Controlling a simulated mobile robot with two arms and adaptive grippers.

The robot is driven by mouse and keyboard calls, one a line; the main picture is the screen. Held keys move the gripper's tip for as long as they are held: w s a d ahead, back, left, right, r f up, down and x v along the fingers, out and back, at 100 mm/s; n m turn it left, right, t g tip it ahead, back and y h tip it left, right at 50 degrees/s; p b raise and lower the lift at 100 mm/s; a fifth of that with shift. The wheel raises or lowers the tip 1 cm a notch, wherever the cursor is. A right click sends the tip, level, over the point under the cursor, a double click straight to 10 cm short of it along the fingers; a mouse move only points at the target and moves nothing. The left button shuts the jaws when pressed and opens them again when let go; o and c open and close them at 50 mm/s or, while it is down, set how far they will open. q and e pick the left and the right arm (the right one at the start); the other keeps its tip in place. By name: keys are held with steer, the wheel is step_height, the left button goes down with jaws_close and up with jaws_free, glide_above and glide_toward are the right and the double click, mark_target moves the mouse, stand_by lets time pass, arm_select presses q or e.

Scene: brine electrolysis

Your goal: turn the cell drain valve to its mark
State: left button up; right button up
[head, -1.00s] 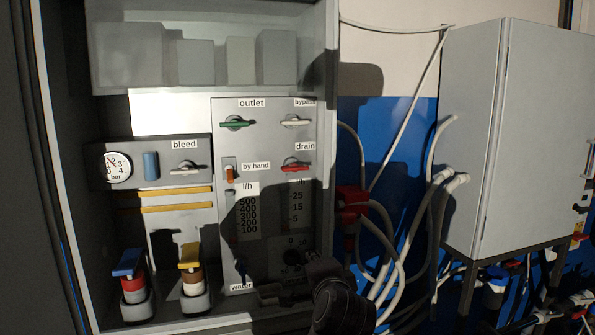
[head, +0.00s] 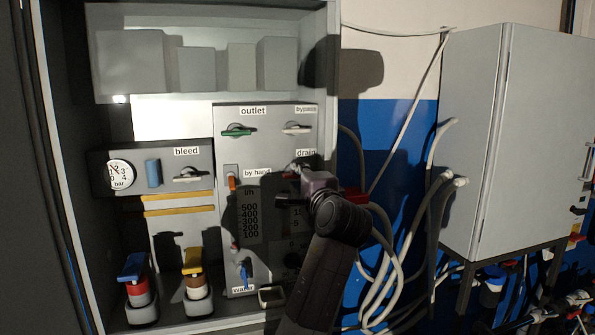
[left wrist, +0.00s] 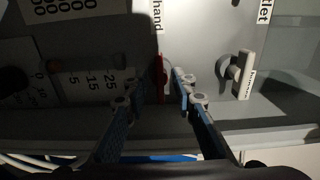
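The drain valve has a red handle, seen edge-on in the left wrist view (left wrist: 161,76). In the head view its "drain" label (head: 306,153) shows, but my left gripper (head: 291,180) covers most of the handle. In the left wrist view my left gripper (left wrist: 166,86) is open, with its blue-padded fingers on either side of the red handle. I cannot tell whether either finger touches it. The valve's mark cannot be made out. My right gripper is not in view.
The grey bypass handle (head: 297,128) is just above the drain valve, and the green outlet handle (head: 238,129) is up to the left. The orange by-hand switch (head: 232,184) is to the left. Hoses (head: 385,240) hang at the right beside a grey cabinet (head: 470,140).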

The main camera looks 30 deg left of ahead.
arm_select(q)
steer(key=shift+w+a, duration=0.15)
jaws_close()
steer(key=shift+f, duration=0.1)
steer(key=n+b, duration=1.1)
steer(key=n, duration=0.6)
steer(key=shift+f+n, duration=0.1)
steer(key=shift+n, duration=0.2)
stand_by(0.6)
